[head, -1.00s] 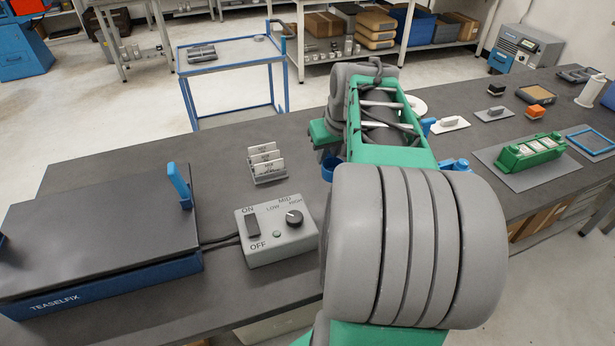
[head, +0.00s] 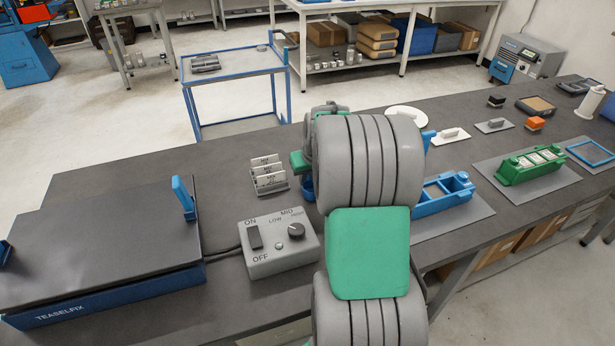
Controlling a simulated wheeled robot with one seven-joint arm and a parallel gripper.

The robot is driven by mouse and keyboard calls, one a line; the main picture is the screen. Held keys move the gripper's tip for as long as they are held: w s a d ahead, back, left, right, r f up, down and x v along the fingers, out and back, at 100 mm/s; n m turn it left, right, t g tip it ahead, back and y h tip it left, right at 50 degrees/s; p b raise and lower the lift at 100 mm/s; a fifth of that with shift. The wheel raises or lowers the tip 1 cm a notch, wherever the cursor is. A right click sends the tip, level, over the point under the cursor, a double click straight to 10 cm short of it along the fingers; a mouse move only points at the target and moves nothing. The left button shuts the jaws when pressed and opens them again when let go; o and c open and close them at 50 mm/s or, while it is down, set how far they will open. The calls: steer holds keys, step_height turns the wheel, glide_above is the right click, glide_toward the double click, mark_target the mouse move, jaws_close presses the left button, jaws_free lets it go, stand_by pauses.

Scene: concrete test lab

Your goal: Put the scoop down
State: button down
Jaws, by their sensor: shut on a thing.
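My gripper (head: 300,161) is mostly hidden behind my own arm; only a green part of it shows to the left of the arm, right of the card holder. Just below it a small blue rounded piece (head: 307,188) shows, which looks like part of the scoop in my gripper. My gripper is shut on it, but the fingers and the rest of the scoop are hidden. I cannot tell whether the scoop touches the bench (head: 130,165).
The grey control box (head: 278,262) and card holder (head: 268,185) stand left of my arm. A heated plate (head: 100,250) is further left. A blue frame (head: 443,192), green rack (head: 530,165) and white trowel (head: 450,135) lie right. Bare bench lies behind the plate.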

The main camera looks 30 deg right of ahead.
steer(key=c, duration=1.4)
jaws_free()
steer(key=shift+f, duration=0.15)
steer(key=shift+o, duration=0.2)
steer(key=shift+r, duration=0.35)
steer(key=v, duration=1.1)
steer(key=shift+s+r+b, duration=0.25)
steer(key=shift+r+b, duration=0.05)
steer(key=shift+a, duration=0.1)
